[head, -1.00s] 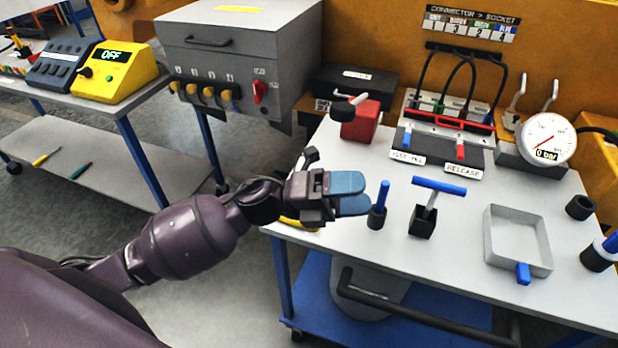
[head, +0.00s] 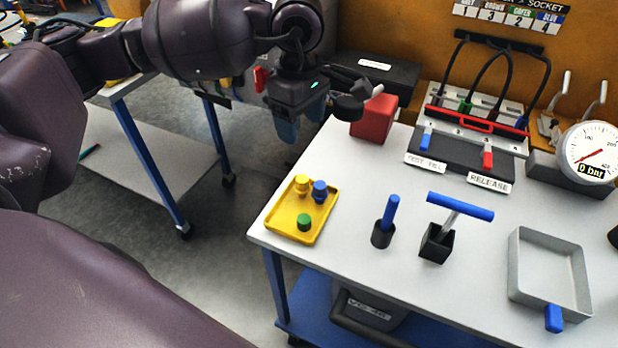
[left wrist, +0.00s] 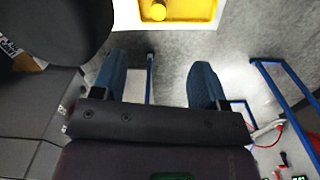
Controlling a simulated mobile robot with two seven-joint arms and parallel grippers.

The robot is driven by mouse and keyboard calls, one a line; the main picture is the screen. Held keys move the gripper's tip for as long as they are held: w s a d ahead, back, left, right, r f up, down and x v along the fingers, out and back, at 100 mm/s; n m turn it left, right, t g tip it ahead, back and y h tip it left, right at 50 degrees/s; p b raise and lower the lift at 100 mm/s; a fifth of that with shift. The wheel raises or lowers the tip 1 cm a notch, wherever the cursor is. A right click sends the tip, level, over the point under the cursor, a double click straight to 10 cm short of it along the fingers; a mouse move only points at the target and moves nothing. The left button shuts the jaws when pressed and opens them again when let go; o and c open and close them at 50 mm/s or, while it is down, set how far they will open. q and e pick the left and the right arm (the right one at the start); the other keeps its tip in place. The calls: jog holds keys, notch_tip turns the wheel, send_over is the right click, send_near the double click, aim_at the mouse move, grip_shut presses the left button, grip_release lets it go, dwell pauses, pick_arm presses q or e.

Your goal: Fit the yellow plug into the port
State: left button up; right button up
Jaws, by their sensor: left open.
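The yellow plug (head: 301,183) stands in a yellow tray (head: 283,229) at the near left corner of the white table, beside a blue plug (head: 320,190) and a green plug (head: 304,221). My left gripper (head: 299,131) points down above and behind the tray, off the table's left edge. It is open and empty. In the left wrist view its two blue fingers (left wrist: 157,75) are spread apart, and the yellow plug (left wrist: 158,11) shows in the tray at the top edge. I cannot tell which opening is the port. My right gripper is not in view.
A cable panel (head: 470,135) with a red bar stands at the back, near a red block (head: 373,118). A blue peg (head: 388,215), a T-handle tool (head: 447,225), a grey open tray (head: 540,295) and a pressure gauge (head: 590,152) are to the right.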

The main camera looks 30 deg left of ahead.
aim_at(303, 178)
pick_arm(q)
notch_tip(303, 178, down, 16)
jog(key=shift+w+r+b, duration=0.1)
jog(key=shift+r+b, duration=0.15)
jog(key=shift+b, duration=0.35)
